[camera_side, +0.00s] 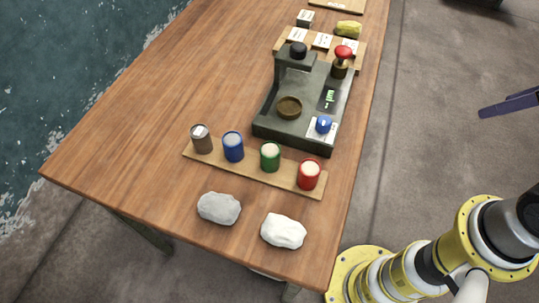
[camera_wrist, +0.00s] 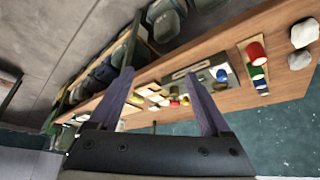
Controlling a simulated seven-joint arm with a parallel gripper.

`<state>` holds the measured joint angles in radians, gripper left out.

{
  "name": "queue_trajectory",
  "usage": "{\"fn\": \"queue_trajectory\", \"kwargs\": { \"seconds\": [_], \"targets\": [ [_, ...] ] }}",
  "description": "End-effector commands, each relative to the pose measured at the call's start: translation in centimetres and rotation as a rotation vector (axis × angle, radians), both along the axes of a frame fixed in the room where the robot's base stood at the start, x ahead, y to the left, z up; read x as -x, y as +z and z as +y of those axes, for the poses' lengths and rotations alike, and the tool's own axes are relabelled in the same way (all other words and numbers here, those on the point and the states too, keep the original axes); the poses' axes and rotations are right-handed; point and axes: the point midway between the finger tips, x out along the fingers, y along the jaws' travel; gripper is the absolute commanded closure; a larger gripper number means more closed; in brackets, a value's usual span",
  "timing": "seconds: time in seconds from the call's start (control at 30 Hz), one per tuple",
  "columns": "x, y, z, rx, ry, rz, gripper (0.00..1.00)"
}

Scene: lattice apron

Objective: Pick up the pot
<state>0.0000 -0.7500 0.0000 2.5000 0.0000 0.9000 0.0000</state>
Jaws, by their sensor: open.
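The side view shows a dark grey machine (camera_side: 267,128) on the wooden table. A small round brown pot-like bowl (camera_side: 289,108) sits on its flat deck, upright and apparently empty. In front, a wooden strip (camera_side: 250,173) holds a grey tin (camera_side: 201,138), a blue tin (camera_side: 233,148), a green tin (camera_side: 270,158) and a red tin (camera_side: 308,175). I cannot tell for sure which of these the task calls the pot. My gripper (camera_wrist: 160,73) shows two purple fingers spread wide with nothing between them. It is well off the table, far from the bowl.
Two pale stones (camera_side: 219,208) (camera_side: 284,231) lie at the near table corner. A red-topped brown piece (camera_side: 343,54) and a blue piece on a white card (camera_side: 323,125) stand on the machine. A yellow lump (camera_side: 349,28) lies behind. The table's left side is clear.

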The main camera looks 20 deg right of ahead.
Motion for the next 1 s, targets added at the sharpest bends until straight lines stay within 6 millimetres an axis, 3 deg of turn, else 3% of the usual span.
{"fn": "queue_trajectory", "kwargs": {
  "seconds": [0.13,0.5,0.57,0.77,1.0],
  "targets": [
    [0.0,0.0,0.0,0.0,0.0,0.0,0.13],
    [0.2,-0.1,0.0,0.03,0.059,0.012,0.13],
    [0.1,0.7,0.0,0.059,0.112,0.007,0.13],
    [-3.5,5.6,0.8,0.17,0.362,0.01,0.13],
    [-10.8,9.2,5.3,0.273,0.748,0.076,0.13]
  ]
}}
